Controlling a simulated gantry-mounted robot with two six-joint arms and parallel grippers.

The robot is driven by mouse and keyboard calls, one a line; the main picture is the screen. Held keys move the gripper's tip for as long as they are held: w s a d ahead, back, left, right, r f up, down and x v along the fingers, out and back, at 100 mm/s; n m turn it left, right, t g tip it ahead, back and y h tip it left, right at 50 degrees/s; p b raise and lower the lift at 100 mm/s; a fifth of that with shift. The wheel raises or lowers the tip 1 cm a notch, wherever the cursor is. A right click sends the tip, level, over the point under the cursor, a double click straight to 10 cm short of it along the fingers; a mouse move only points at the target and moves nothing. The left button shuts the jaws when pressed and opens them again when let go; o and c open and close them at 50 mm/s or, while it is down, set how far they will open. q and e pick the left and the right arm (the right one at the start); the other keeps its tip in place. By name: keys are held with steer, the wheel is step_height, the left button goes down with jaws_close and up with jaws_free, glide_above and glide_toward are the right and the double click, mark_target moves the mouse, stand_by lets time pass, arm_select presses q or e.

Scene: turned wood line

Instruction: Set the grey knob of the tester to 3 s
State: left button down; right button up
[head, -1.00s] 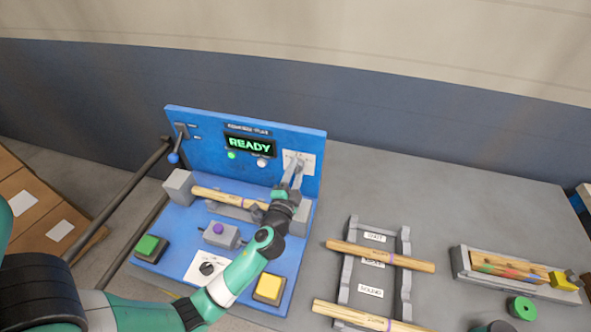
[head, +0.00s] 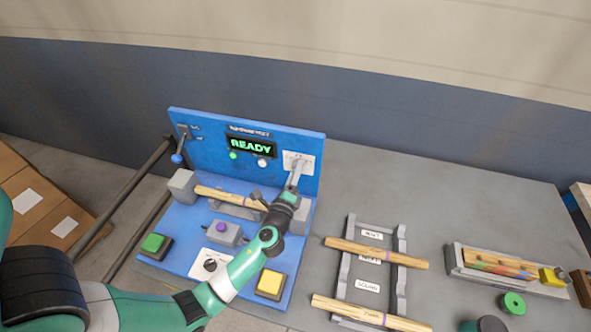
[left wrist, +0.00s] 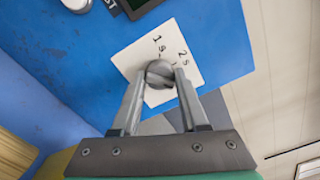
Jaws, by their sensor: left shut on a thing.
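The blue tester (head: 292,137) stands on the table with its display reading READY. Its grey knob (left wrist: 160,73) sits on a white label (left wrist: 187,43) on the upright panel; the label also shows in the head view (head: 308,157). My left gripper (head: 298,166) reaches the panel, and in the left wrist view its two fingers (left wrist: 160,80) are shut on the knob, one on each side. The marks 1 s and 2 s are readable beyond the knob. No 3 s mark can be read, and the knob's pointer is not clear. My right gripper is not in view.
A wooden handle (head: 222,196) lies across the tester below my arm. A yellow button (head: 270,283), green button (head: 153,243) and black dial (head: 210,265) sit on its base. A blue-tipped lever (head: 177,158) is at the panel's left. A rack with handles (head: 375,252) stands right.

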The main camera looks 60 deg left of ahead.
arm_select(q)
steer(key=shift+m, duration=0.8)
steer(key=shift+c, duration=2.1)
jaws_free()
steer(key=v, duration=1.1)
steer(key=shift+s+d+p, duration=0.2)
steer(key=shift+d+p, duration=0.1)
steer(key=shift+p, duration=0.15)
